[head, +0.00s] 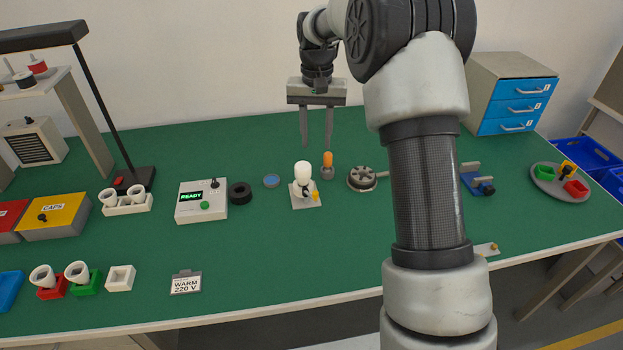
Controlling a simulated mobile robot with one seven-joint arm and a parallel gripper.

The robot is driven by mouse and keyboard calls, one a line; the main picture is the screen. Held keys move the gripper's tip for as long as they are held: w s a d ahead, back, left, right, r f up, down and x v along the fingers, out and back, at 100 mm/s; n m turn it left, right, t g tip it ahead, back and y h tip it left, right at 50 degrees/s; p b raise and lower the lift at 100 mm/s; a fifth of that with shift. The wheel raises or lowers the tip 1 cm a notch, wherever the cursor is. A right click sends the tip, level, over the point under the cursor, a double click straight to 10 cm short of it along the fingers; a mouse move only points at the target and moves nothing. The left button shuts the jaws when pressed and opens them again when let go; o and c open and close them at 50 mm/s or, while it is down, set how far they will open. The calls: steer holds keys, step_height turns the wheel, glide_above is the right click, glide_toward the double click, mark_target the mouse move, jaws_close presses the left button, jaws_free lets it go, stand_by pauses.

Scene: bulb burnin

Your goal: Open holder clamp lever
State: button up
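A small holder (307,204) with a pale square base stands near the middle of the green table. A white bulb (303,172) stands upright in it. A small yellow part (315,196), which looks like the clamp lever, is on the holder's right side; its exact position is too small to tell. My gripper (317,146) points down behind and slightly right of the holder, apart from it. Its two fingers are spread with nothing visible between them.
An orange-handled tool (328,162) stands close behind the holder, with a round grey fixture (361,178) to its right. A blue disc (271,181), black ring (240,193) and READY box (202,202) are to the left.

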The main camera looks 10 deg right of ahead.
mark_target(315, 192)
step_height(315, 192, down, 18)
steer(key=shift+w+b, duration=0.15)
steer(key=shift+b, duration=0.15)
stand_by(0.3)
jaws_close()
